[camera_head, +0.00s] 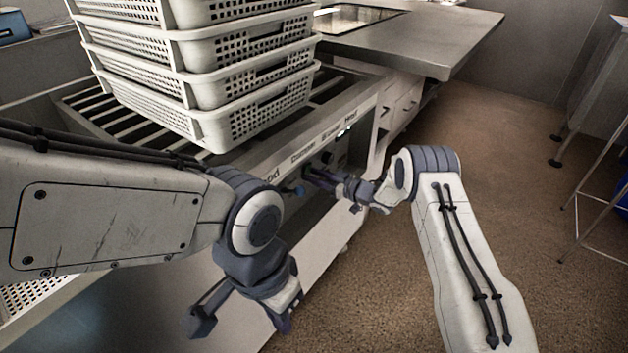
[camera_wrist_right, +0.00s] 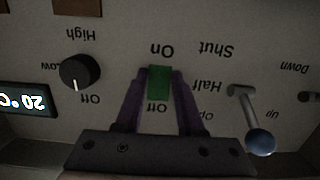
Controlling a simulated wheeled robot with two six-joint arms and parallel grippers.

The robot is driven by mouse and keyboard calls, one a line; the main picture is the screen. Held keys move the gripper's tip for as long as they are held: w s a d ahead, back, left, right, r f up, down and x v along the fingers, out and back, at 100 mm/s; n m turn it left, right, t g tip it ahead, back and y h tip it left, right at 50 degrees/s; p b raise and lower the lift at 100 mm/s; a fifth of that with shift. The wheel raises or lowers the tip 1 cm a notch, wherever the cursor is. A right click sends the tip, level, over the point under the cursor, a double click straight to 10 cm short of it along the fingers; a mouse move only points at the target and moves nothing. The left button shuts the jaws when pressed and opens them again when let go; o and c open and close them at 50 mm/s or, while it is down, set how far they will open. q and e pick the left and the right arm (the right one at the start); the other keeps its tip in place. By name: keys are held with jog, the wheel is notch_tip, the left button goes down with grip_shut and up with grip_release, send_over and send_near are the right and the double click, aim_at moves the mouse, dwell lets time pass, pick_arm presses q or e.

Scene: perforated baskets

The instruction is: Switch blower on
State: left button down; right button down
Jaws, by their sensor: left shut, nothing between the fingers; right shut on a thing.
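The green switch (camera_wrist_right: 159,83) sits on the pale control panel between the printed labels On and Off, which appear upside down in the right wrist view. My right gripper (camera_wrist_right: 158,90) has one finger on each side of the switch and is shut on it. In the head view my right gripper (camera_head: 313,178) reaches the panel front (camera_head: 325,145), and its fingers hide the switch there. My left gripper (camera_head: 204,320) is shut and empty, low in the picture, away from the panel.
A black knob (camera_wrist_right: 80,71) and a 20 °C display (camera_wrist_right: 24,100) lie left of the switch in the wrist view. A blue-ball lever (camera_wrist_right: 260,142) is close on the right. Stacked white baskets (camera_head: 210,115) stand on the roller conveyor (camera_head: 95,105).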

jog(key=shift+w+d, duration=0.1)
jog(key=c, duration=0.5)
grip_release()
jog(key=p+v, duration=0.2)
jog(key=v, duration=0.8)
jog(key=shift+d+r, duration=0.1)
jog(key=shift+d, duration=0.1)
